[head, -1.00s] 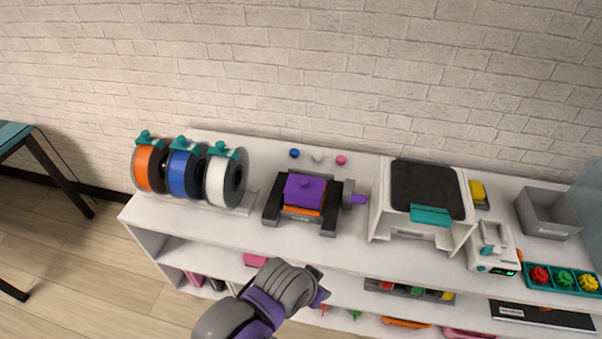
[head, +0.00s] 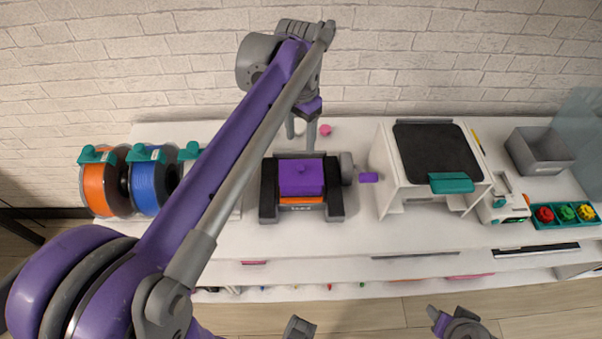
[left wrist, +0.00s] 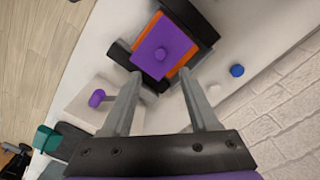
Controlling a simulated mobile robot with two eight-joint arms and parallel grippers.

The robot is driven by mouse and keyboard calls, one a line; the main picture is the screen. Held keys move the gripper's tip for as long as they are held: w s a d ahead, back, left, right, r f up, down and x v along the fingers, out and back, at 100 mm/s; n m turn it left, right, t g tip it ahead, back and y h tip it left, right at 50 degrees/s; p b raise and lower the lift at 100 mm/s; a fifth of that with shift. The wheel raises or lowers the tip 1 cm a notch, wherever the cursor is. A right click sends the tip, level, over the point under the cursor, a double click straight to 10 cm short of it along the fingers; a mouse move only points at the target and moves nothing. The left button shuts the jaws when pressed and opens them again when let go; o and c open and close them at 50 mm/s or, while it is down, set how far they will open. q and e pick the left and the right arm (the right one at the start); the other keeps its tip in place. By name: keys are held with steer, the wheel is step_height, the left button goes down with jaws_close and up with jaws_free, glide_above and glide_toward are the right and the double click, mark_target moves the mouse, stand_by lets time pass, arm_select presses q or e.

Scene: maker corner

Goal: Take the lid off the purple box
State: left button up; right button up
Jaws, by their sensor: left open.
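The purple box (head: 301,178) sits in a dark grey vise (head: 268,203) on the white bench. Its purple square top with a small round knob shows in the left wrist view (left wrist: 153,61), with orange edges around it. My left gripper (head: 301,135) is open and empty, behind and above the box in the head view. In the left wrist view its two fingers (left wrist: 160,76) point toward the box, spread apart; no contact shows. My right gripper is not clearly in view.
Orange (head: 100,188) and blue (head: 150,185) spools stand left, partly behind my left arm. A white machine with a dark top (head: 437,150) stands right of the vise's purple handle (head: 369,178). A pink ball (head: 325,130) and a blue ball (left wrist: 237,70) lie behind the vise.

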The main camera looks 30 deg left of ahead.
mark_target(301, 167)
arm_select(q)
steer(key=f, duration=1)
steer(key=shift+w+f+b, duration=0.2)
steer(key=shift+b, duration=0.15)
jaws_close()
